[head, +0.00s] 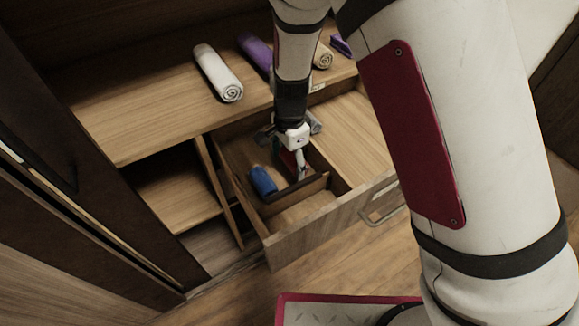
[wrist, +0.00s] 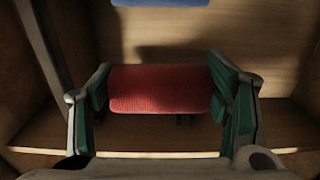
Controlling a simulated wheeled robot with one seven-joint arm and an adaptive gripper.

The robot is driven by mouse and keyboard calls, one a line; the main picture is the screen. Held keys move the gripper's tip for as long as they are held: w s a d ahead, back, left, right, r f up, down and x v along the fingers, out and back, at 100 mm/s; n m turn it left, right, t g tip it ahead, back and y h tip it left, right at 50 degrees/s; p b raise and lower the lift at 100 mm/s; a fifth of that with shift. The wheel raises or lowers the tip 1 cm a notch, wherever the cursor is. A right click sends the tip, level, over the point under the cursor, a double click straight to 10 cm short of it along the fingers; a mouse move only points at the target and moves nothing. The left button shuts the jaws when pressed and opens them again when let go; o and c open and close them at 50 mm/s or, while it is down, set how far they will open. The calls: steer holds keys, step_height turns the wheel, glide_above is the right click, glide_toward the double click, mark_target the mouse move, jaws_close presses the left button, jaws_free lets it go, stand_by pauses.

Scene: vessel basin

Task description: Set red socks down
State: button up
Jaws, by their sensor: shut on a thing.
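The red socks (wrist: 160,88) are a rolled red ribbed bundle, held crosswise between the two green-padded fingers of my gripper (wrist: 162,92) in the wrist view. In the head view my gripper (head: 293,168) reaches down into a compartment of the open wooden drawer (head: 325,222). The red socks show there only as a small patch (head: 287,158), mostly hidden by the gripper. A shadow falls on the wood behind the socks; I cannot tell whether they touch the drawer floor.
A blue roll (head: 263,181) lies in the same compartment, also at the top of the wrist view (wrist: 160,2). On the shelf above are a white roll (head: 218,73), a purple roll (head: 256,52) and a tan roll (head: 322,56). The drawer's right section (head: 350,135) is bare.

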mark_target(290, 168)
steer(key=shift+f, duration=1.6)
steer(key=shift+f+b, duration=0.1)
steer(key=shift+b, duration=0.2)
steer(key=o, duration=0.7)
step_height(290, 168, up, 12)
steer(key=shift+r+p, duration=0.1)
steer(key=shift+p, duration=1.1)
